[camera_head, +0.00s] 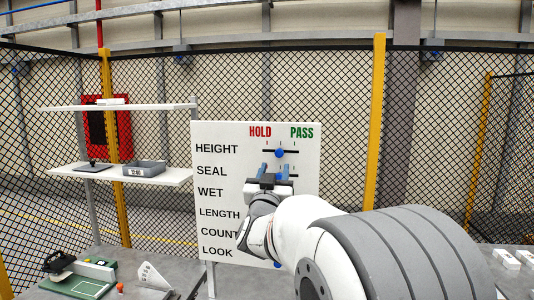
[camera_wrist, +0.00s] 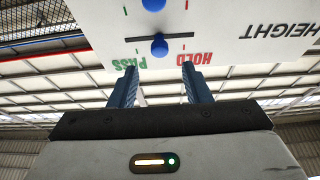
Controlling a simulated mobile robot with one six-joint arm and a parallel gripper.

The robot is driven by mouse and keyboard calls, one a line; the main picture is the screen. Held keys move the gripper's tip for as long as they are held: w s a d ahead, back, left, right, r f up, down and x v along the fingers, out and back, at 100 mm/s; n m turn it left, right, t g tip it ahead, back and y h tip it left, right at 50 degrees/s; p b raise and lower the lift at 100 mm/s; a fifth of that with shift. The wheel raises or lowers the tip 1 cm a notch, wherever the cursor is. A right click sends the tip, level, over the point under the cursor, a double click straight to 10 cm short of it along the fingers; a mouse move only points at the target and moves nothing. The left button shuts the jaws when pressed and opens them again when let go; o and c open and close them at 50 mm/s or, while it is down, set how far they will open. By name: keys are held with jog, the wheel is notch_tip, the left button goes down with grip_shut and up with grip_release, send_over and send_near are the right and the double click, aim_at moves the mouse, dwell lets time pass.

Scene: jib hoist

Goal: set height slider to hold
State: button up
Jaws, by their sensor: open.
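The white board (camera_head: 216,185) carries rows labelled HEIGHT, SEAL, WET, LENGTH, COUNT and LOOK, under a red HOLD and a green PASS heading. The height slider's blue knob (camera_head: 280,153) sits near the middle of its dark horizontal track, between the two headings. My gripper (camera_head: 273,170) is open and empty, its blue fingers just below that knob in the head view, over the SEAL row. In the wrist view, turned upside down, the height knob (camera_wrist: 159,47) lies beyond and between the open fingertips (camera_wrist: 159,76), apparently untouched. My arm hides parts of the lower rows.
Another blue knob (camera_wrist: 153,4) shows at the top of the wrist view. Left of the board stand white shelves (camera_head: 115,173) with a grey bin (camera_head: 144,168). A table holds a green-based device (camera_head: 82,286). Mesh fencing runs behind.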

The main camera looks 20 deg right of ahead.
aim_at(278, 154)
jog(key=p+x, duration=0.3)
jog(key=x, duration=0.4)
jog(key=shift+w+d, duration=0.15)
grip_shut()
dwell(0.4)
